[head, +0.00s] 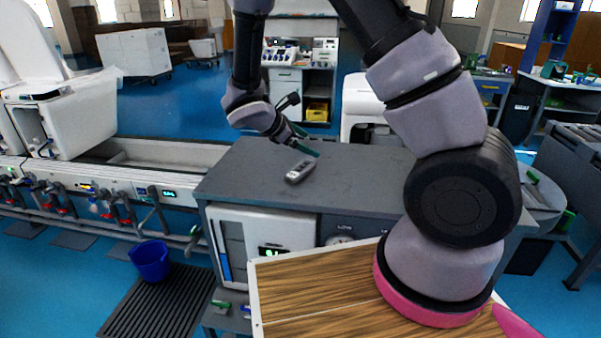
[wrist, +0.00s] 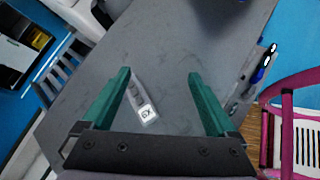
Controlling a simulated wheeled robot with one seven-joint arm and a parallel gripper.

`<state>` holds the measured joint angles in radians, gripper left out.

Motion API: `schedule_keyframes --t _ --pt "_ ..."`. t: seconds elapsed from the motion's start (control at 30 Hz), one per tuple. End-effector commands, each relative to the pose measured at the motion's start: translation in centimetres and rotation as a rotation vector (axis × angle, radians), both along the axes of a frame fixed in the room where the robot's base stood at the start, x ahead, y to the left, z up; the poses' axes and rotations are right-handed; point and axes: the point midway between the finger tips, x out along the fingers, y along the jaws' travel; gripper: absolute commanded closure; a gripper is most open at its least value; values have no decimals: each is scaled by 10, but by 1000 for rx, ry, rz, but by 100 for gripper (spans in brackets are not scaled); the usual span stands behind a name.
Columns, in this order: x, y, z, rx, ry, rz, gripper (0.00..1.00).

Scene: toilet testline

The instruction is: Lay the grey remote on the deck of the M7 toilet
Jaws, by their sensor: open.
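A white toilet (head: 65,118) stands at the left on the line, and another white unit (head: 360,105) stands behind the bench. I cannot read M7 on either.
A wood-grain board (head: 320,290) lies in front of the bench. A blue bucket (head: 151,260) stands on a slatted mat (head: 160,308) at lower left. Blue pens (wrist: 263,65) lie at the bench's edge, near a pink chair (wrist: 290,110). The bench top around the remote is mostly clear.

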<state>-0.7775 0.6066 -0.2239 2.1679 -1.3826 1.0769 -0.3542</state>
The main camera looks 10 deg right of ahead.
Motion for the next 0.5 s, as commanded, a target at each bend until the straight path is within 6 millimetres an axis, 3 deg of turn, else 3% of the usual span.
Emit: schedule_keyframes --t 0.03,0.2,0.33,0.5 --pt "5 12 -19 -75 34 90 7" --pt "21 44 -64 -273 113 348 7" --pt "27 61 -87 -374 148 475 7" --pt "31 70 -100 -428 168 548 7"
